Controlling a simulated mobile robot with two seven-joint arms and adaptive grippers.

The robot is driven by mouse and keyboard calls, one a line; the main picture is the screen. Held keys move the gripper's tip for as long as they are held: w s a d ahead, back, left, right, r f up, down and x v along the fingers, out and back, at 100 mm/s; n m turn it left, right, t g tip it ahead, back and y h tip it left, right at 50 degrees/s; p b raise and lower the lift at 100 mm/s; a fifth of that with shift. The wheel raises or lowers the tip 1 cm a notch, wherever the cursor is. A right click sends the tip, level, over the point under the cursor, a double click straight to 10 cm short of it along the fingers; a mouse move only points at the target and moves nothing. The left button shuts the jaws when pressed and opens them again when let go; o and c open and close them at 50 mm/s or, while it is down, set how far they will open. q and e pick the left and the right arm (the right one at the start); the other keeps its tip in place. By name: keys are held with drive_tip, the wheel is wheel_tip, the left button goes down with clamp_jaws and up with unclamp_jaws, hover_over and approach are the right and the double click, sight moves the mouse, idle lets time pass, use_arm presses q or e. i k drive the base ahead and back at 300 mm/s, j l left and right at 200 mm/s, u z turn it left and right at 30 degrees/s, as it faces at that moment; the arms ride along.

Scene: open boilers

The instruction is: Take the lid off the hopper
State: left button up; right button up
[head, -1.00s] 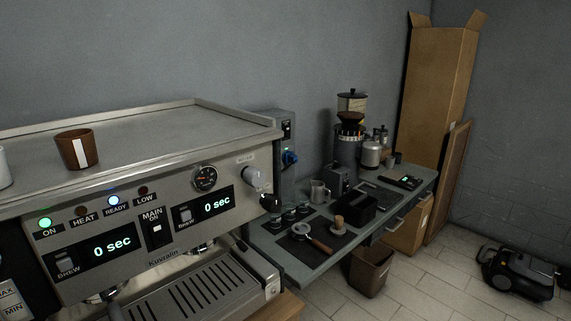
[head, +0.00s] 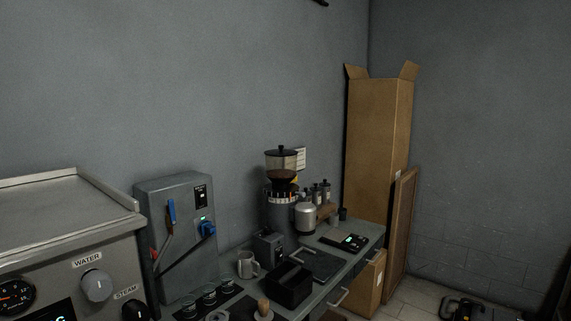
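The hopper (head: 281,168) is a clear container with dark beans low in it, on top of a dark grinder (head: 278,213) at the back of the side counter. Its dark lid (head: 281,151) with a small knob sits on top of the hopper. Neither of my grippers shows in the head view. The hopper stands well away across the room, beyond the espresso machine (head: 75,245).
A grey box with switches (head: 180,235) stands between the espresso machine and the counter. On the counter (head: 345,268) are a steel pitcher (head: 305,218), a mug (head: 247,264), a black box (head: 289,285) and a scale (head: 343,241). A tall carton (head: 376,145) stands behind. Floor shows at lower right.

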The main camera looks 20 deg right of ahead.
sight(280, 152)
drive_tip(key=i+l, duration=0.15)
drive_tip(key=l, duration=0.2)
drive_tip(key=i+l, duration=0.15)
drive_tip(key=l, duration=0.2)
drive_tip(key=i+l+u, duration=0.1)
drive_tip(key=l, duration=0.2)
drive_tip(key=i+l, duration=0.2)
drive_tip(key=l, duration=0.15)
drive_tip(key=i+l, duration=0.15)
drive_tip(key=l, duration=0.2)
drive_tip(key=u, duration=0.05)
